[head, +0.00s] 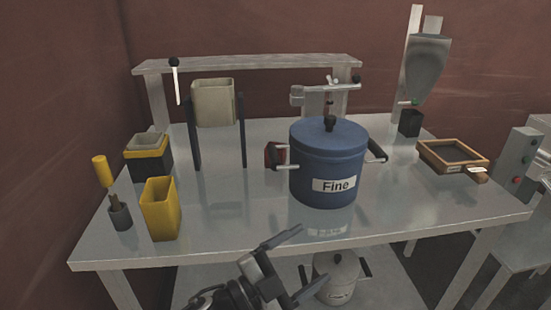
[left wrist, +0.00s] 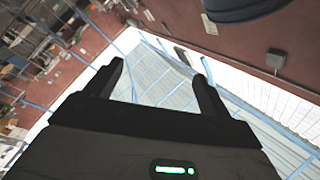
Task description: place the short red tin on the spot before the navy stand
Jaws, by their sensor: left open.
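A small red object (head: 271,154), likely the short red tin, shows at the left edge of the blue pot (head: 328,165) labelled "Fine"; most of it is hidden behind the pot and its handle. The navy stand (head: 243,132) has two dark posts and holds a beige bin (head: 213,103). The tabletop in front of it looks bare. My left gripper (head: 307,262) is open and empty at the table's front edge, before the blue pot and apart from it. In the left wrist view its two fingers (left wrist: 161,75) are spread with nothing between them. My right gripper is not in view.
A yellow bin (head: 160,210), a brush in a cup (head: 119,213) and a stacked yellow-grey container (head: 148,155) stand at left. A wooden sieve (head: 453,155) lies at right. A pale pot (head: 336,278) sits below the tabletop. A grey shelf (head: 250,64) spans the back.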

